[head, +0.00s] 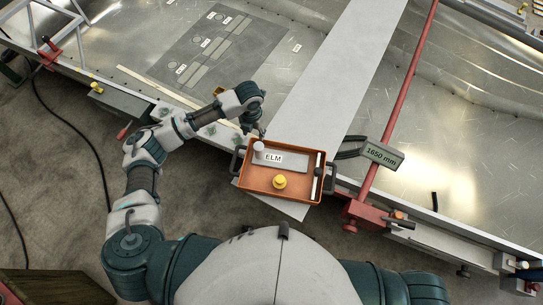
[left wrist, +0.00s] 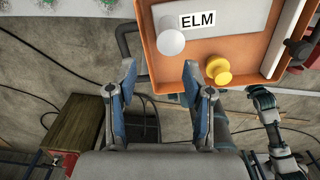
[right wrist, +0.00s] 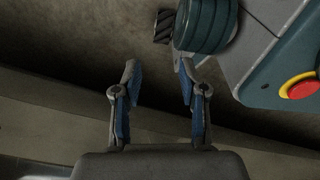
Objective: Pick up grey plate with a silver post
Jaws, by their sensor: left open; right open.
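The grey plate (head: 299,161) with the label ELM lies in an orange tray (head: 258,183). Its pale silver post (head: 258,147) stands upright at the plate's left end. In the left wrist view the plate (left wrist: 235,22) and post (left wrist: 171,38) are at the top. My left gripper (head: 260,130) is open and empty, just beyond the tray's far left corner. In its wrist view the fingertips (left wrist: 159,72) are apart, below the post in the picture. My right gripper (right wrist: 158,67) is open and empty, shown only in its own wrist view, away from the tray.
A yellow knob (head: 280,181) stands in the tray near the plate. The tray has dark side handles. A red bar with a 1650 mm readout (head: 381,155) stands to the right. A long grey strip (head: 335,75) crosses the metal hull behind the tray.

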